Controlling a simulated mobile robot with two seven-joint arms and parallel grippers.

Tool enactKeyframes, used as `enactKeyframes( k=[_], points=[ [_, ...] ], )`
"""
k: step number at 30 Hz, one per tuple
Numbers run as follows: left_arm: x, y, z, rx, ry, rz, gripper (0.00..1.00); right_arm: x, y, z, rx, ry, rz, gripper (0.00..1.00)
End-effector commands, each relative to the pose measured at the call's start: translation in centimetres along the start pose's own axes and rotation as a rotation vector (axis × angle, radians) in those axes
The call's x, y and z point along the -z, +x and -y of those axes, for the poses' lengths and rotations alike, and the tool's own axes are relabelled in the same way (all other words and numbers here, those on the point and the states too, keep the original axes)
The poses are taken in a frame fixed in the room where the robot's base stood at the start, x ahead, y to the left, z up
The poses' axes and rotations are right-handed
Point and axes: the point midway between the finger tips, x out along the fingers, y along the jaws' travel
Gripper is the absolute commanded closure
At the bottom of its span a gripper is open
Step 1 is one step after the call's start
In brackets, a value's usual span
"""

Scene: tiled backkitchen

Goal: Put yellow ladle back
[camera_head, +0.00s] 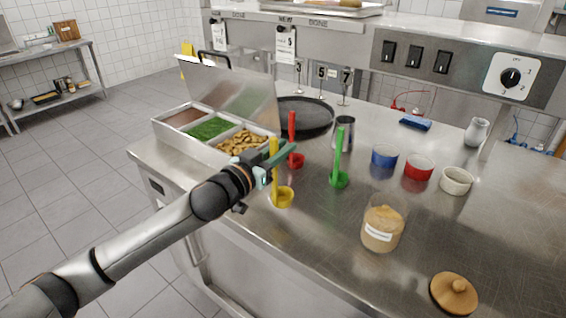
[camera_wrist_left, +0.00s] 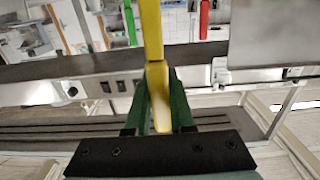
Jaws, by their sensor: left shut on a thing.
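The yellow ladle (camera_head: 284,199) is upright in the head view, its cup low, near the counter's front edge. I cannot tell whether the cup touches the counter. My left gripper (camera_head: 276,157) is shut on its handle. In the left wrist view, the yellow handle (camera_wrist_left: 151,25) runs up from between the green fingers of the left gripper (camera_wrist_left: 158,105). A red ladle (camera_head: 294,158) and a green ladle (camera_head: 340,178) stand upright on the counter behind and to the right. My right gripper is not in view.
A steel container (camera_head: 222,147) with several filled compartments and a raised lid stands left. Blue (camera_head: 385,157), red (camera_head: 419,168) and white (camera_head: 457,181) bowls stand right. A labelled jar (camera_head: 382,226) and its lid (camera_head: 454,294) are in front. A dark pan (camera_head: 305,116) lies behind.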

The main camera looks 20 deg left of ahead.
Motion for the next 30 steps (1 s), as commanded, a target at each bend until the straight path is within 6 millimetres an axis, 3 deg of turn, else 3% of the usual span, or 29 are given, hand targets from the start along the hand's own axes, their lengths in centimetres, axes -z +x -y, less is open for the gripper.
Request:
enactKeyframes(
  k=[5, 12, 25, 26, 30],
  points=[
    [-1.0, 0.8, 0.3, 0.000, -0.001, -0.002, 1.00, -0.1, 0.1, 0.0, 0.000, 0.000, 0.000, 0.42],
    [-4.1, 1.1, 0.4, 0.000, -0.002, 0.000, 1.00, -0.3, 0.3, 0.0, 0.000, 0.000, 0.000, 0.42],
    [-4.8, 1.1, 0.4, -0.001, -0.001, -0.001, 1.00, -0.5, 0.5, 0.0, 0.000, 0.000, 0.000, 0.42],
    [-4.7, 1.1, 0.4, -0.001, -0.001, -0.001, 0.75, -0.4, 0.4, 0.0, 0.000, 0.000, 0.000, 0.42],
    [-4.7, 1.1, 0.4, 0.000, -0.001, 0.000, 0.59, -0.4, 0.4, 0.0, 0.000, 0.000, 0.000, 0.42]
  ],
)
